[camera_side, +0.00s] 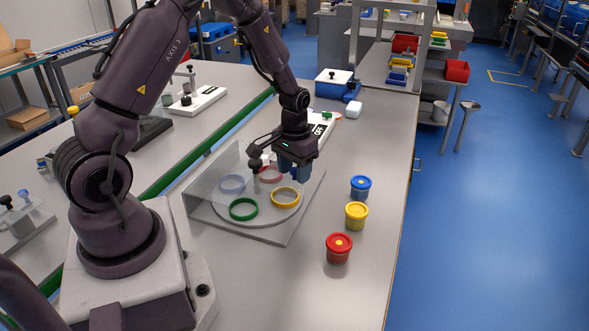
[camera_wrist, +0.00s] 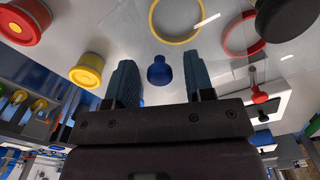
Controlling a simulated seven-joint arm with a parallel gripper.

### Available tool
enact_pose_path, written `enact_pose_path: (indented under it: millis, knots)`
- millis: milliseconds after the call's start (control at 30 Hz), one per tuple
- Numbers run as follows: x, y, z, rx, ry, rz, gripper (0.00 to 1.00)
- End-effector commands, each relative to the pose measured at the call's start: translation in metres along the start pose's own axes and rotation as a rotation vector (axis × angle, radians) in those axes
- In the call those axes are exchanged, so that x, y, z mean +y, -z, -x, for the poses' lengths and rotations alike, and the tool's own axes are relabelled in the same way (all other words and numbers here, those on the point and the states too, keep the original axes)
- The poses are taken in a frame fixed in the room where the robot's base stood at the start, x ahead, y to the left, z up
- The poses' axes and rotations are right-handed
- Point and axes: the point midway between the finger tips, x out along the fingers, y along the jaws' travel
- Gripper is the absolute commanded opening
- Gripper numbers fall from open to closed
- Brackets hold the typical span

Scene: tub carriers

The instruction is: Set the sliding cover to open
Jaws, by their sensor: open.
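A grey tray (camera_side: 197,206) holds a round plate with blue (camera_side: 231,184), red (camera_side: 271,167), green (camera_side: 243,209) and yellow (camera_side: 285,197) rings. A clear panel (camera_side: 215,172) shows at its left side; how far it reaches over the rings is hard to tell. A black knob (camera_side: 255,165) stands above the tray. My gripper (camera_side: 295,172) is over the tray's back right part, pointing down. In the wrist view its blue fingers (camera_wrist: 160,82) are apart, with a small blue knob (camera_wrist: 159,71) showing between them. I cannot tell whether they touch it.
Blue (camera_side: 361,187), yellow (camera_side: 356,215) and red (camera_side: 339,248) tubs stand in a row right of the tray, near the table edge. The front table area is clear.

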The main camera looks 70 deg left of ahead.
Motion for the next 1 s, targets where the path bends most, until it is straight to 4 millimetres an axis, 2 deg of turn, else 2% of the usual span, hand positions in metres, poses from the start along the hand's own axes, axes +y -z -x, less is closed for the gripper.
enact_pose_path:
  millis: [267,300,500,667,767,1000]
  knots:
    - [0.000,0.000,-0.002,0.001,0.000,0.000,0.48]
    - [0.000,0.000,-0.002,0.001,0.000,0.000,0.44]
    - [0.000,0.000,-0.002,0.001,0.000,0.000,0.00]
    - [-0.001,0.001,-0.002,0.001,0.000,0.000,0.00]
    - [-0.004,0.009,-0.002,0.001,0.000,0.001,0.00]
    - [-0.022,0.055,-0.003,0.003,0.000,0.002,0.00]
